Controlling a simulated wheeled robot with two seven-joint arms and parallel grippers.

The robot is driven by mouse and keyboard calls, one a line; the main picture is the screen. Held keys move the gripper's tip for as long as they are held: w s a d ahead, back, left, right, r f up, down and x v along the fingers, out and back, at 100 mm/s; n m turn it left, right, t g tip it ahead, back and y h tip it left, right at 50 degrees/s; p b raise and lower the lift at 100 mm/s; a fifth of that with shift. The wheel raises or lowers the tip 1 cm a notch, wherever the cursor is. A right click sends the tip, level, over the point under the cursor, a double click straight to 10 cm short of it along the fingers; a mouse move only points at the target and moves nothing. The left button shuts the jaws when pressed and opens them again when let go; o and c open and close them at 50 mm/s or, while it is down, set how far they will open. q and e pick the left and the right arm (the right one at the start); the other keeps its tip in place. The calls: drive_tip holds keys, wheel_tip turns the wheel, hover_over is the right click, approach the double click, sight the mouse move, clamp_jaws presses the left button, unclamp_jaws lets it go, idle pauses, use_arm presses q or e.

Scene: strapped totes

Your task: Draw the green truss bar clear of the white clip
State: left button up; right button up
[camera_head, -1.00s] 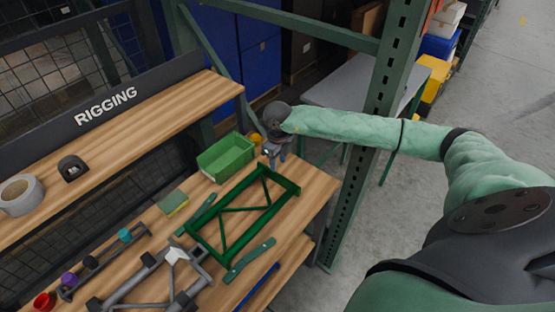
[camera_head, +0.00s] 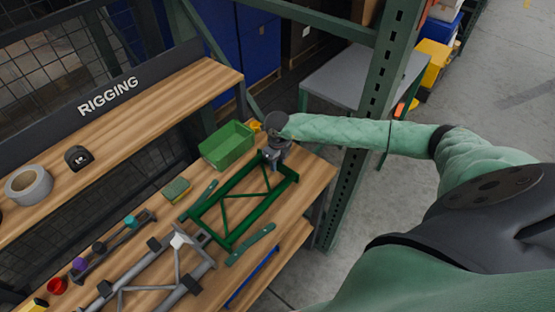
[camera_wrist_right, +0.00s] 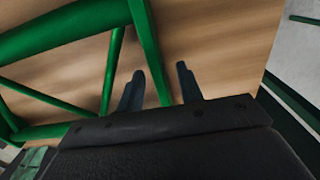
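The green truss bar (camera_head: 262,212) lies on the wooden bench as a flat frame of two long rails with cross braces. It also shows in the right wrist view (camera_wrist_right: 60,30). The white clip (camera_head: 179,240) sits near the truss's near-left end, on a grey frame; I cannot tell whether it touches the truss. My right gripper (camera_head: 274,160) is at the truss's far end, pointing down. In the right wrist view its two dark fingers (camera_wrist_right: 160,70) are apart, with a green member passing between them. My left gripper is not in view.
A green bin (camera_head: 228,146) stands just left of the right gripper. A sponge (camera_head: 176,189), green flat strips (camera_head: 252,244) and a grey frame (camera_head: 135,277) lie around the truss. A green rack post (camera_head: 364,130) rises close to the right arm.

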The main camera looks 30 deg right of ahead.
drive_tip(key=shift+c, duration=0.5)
clamp_jaws()
idle(0.8)
